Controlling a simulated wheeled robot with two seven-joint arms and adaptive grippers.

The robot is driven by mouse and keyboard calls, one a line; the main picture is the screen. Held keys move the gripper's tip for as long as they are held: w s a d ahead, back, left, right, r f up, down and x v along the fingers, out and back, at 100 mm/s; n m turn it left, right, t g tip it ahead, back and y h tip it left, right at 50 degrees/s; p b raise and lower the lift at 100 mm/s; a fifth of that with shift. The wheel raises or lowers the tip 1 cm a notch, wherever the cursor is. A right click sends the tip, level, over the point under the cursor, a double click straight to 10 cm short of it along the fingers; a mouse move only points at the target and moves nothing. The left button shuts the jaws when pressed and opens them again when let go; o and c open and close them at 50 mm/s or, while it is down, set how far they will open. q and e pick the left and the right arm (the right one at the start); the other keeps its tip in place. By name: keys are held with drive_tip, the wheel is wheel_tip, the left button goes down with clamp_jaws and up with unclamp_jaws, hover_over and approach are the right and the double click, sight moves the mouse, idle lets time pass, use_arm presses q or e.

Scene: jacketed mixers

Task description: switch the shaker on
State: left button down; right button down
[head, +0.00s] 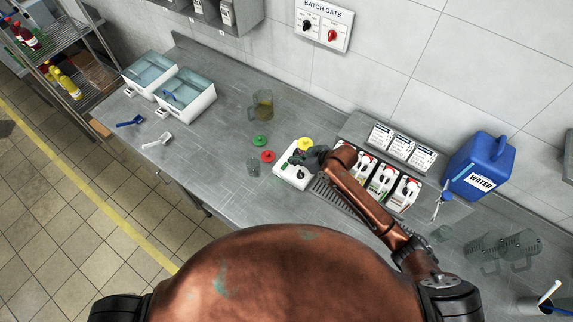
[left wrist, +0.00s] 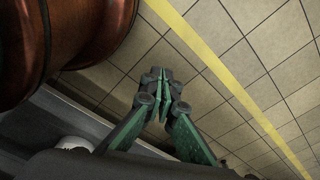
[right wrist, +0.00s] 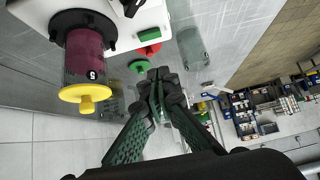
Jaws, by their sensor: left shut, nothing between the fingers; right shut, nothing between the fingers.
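The shaker (head: 291,180) is a white box on the steel counter, with a black knob or switch on its top. In the right wrist view its white body (right wrist: 152,16) shows at the top left, with a green rectangular part (right wrist: 117,28) and a black part. A jar (right wrist: 84,56) with dark red contents and a yellow lid (right wrist: 84,95) sits in a black holder on it. My left gripper (left wrist: 160,80) is shut and empty above the floor.
A red lid (head: 268,156), a green lid (head: 260,141) and a clear glass (head: 253,168) stand left of the shaker. A jug (head: 262,104) stands behind them.

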sight(287, 170)
drive_tip(key=x, duration=0.5)
drive_tip(key=shift+f, duration=0.15)
wheel_tip(287, 170, down, 2)
drive_tip(key=shift+f+p, duration=0.1)
drive_tip(key=shift+p, duration=0.35)
use_arm(q)
drive_tip(key=shift+s+r, duration=0.45)
drive_tip(key=shift+r, duration=0.1)
use_arm(e)
drive_tip(key=shift+f, duration=0.7)
